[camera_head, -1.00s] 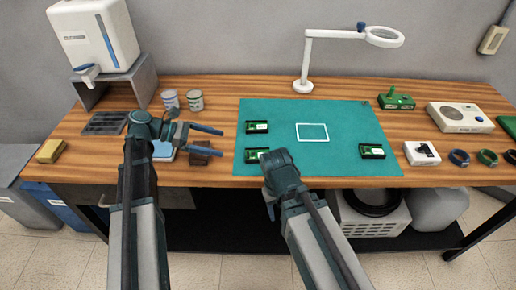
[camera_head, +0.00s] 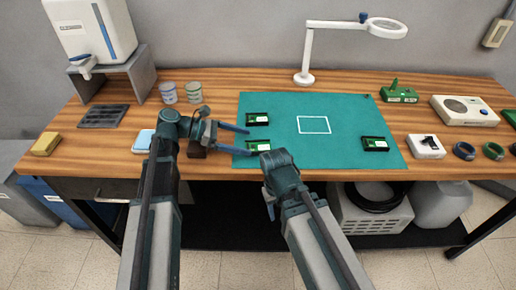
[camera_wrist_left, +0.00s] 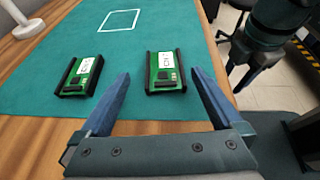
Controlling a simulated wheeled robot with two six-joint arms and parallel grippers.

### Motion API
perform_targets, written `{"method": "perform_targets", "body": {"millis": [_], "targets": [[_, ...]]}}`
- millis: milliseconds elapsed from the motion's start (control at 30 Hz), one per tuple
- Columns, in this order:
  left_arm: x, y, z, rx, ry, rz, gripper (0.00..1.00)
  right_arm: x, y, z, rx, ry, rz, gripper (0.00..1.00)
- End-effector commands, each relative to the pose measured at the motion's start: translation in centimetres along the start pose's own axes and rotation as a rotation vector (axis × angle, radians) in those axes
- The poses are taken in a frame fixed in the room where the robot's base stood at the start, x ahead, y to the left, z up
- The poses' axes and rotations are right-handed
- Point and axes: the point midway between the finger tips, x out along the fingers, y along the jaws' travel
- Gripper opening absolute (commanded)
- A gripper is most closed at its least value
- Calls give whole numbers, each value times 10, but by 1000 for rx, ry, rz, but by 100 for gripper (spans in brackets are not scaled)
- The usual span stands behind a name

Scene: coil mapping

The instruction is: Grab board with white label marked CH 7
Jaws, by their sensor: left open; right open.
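Three green boards in black holders lie on the teal mat (camera_head: 330,165). The upper-left board (camera_head: 257,119) and lower-left board (camera_head: 258,146) sit near its left edge; the third board (camera_head: 375,144) is at right. My left gripper (camera_head: 248,141) is open, empty, pointing right at the lower-left board. My right gripper (camera_head: 268,204) is low at the mat's front edge, fingertips mostly hidden.
A white outline (camera_head: 314,125) marks bare mat in the middle. A magnifier lamp (camera_head: 304,79) stands behind. Two cans (camera_head: 193,92), a dark tray (camera_head: 103,116) and a yellow block (camera_head: 46,143) are at left. A white box (camera_head: 425,147) and rings are at right.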

Motion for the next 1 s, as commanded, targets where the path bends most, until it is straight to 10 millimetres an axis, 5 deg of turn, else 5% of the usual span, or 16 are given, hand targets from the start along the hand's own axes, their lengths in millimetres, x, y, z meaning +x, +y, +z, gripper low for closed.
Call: {"method": "perform_targets", "body": {"millis": [333, 600, 1000], "targets": [[46, -6, 0, 1, 0, -2, 100, 17, -2, -1, 0, 0, 0, 50], [48, -6, 2, 0, 0, -1, 98, 16, -2, -1, 0, 0, 0, 50], [48, -6, 2, 0, 0, -1, 26, 16, -2, -1, 0, 0, 0, 50]]}}
